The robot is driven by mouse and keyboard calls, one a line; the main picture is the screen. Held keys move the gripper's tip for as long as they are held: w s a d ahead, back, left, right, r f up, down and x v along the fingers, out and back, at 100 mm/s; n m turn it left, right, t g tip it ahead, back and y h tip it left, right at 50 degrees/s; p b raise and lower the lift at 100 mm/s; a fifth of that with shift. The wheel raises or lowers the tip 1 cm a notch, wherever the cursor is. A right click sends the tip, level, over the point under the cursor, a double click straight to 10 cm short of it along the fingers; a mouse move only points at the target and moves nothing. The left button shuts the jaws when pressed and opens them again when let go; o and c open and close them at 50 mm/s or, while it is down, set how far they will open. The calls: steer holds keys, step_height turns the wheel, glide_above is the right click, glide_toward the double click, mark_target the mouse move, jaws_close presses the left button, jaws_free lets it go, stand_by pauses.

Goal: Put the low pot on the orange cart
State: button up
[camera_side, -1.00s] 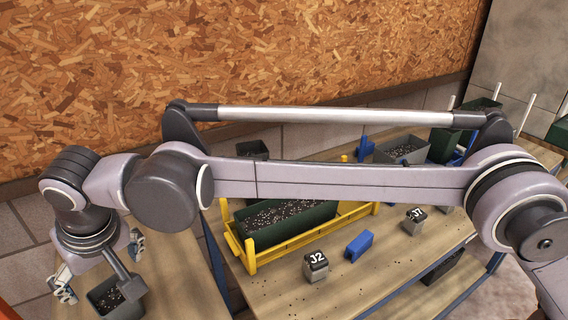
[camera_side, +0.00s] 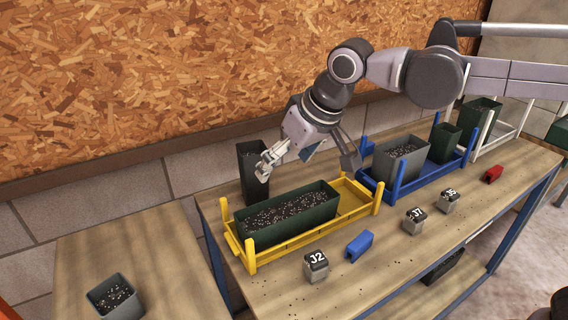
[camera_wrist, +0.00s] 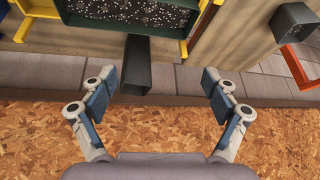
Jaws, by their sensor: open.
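A short dark grey pot with speckled soil (camera_side: 115,299) stands upright on the left table; I take it as the low pot. It also shows at the upper right in the wrist view (camera_wrist: 293,19). Orange bars (camera_wrist: 297,68), likely the orange cart, show at the right edge of the wrist view; only a sliver shows at the lower left corner in the side view. My gripper (camera_side: 305,160) is open and empty, above the back of the main table near a tall dark pot (camera_side: 250,178). That pot shows between and beyond my fingers in the wrist view.
A yellow cart (camera_side: 250,264) holds a long green trough (camera_side: 290,222). A blue cart (camera_side: 432,178) holds a grey pot (camera_side: 398,163) and a green pot. Labelled blocks (camera_side: 316,268) and a blue piece (camera_side: 358,246) lie in front. The wall is close behind.

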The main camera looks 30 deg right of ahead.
steer(key=s+d+f, duration=0.3)
steer(key=s+d, duration=0.2)
steer(key=d, duration=0.2)
steer(key=s+d+f+m+t+h, duration=0.1)
steer(key=s+d+f, duration=0.3)
steer(key=d, duration=0.3)
steer(key=s+d+f+m, duration=0.1)
steer(key=s+d+f, duration=0.2)
steer(key=s+d, duration=0.3)
steer(key=shift+d+f+t+h, duration=0.3)
steer(key=shift+d+t+h, duration=0.1)
steer(key=shift+d, duration=0.15)
steer(key=shift+w, duration=0.1)
steer(key=shift+o, duration=1.4)
steer(key=w+d+r+g+h, duration=0.4)
steer(key=d+r+g+h, duration=0.2)
steer(key=g+h, duration=0.25)
steer(key=w+x, duration=0.1)
steer(key=x, duration=0.9)
steer(key=shift+d+r+m+t, duration=0.2)
steer(key=shift+d+m+t, duration=0.1)
steer(key=shift+t, duration=0.15)
